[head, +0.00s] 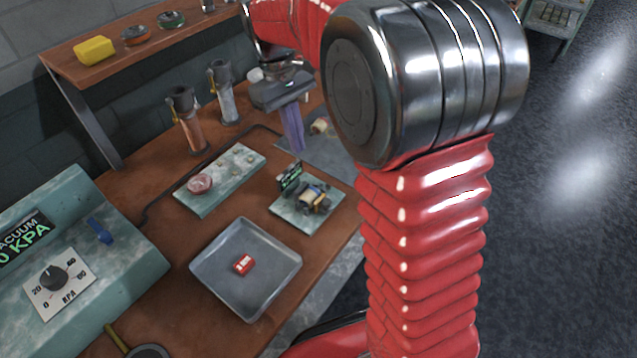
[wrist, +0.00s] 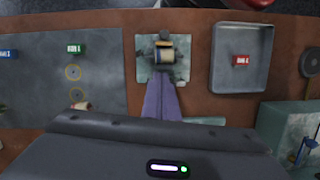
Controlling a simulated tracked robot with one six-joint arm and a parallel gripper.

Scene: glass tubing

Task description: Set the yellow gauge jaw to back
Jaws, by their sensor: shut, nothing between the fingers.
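A small gauge (head: 310,195) with a green-lit display sits on a pale green plate (head: 297,222) near the bench's right edge. It carries dark parts and a small yellowish part (head: 319,203), likely the yellow jaw; its exact setting is too small to read. The gauge also shows in the wrist view (wrist: 165,52), with a pale roller-like piece across it. My gripper (head: 296,150) has purple fingers pointing down, shut and empty, above and behind the gauge in the head view. In the wrist view the fingertips (wrist: 163,84) overlap the plate's edge; I see no clear contact.
A grey tray (head: 213,290) holds a red block (head: 243,264). A green strip (head: 202,208) with small parts lies left of the gauge. Two upright cylinders (head: 191,130) stand behind. A vacuum console (head: 130,262) is at left. A grey mat (wrist: 100,105) lies beside the gauge.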

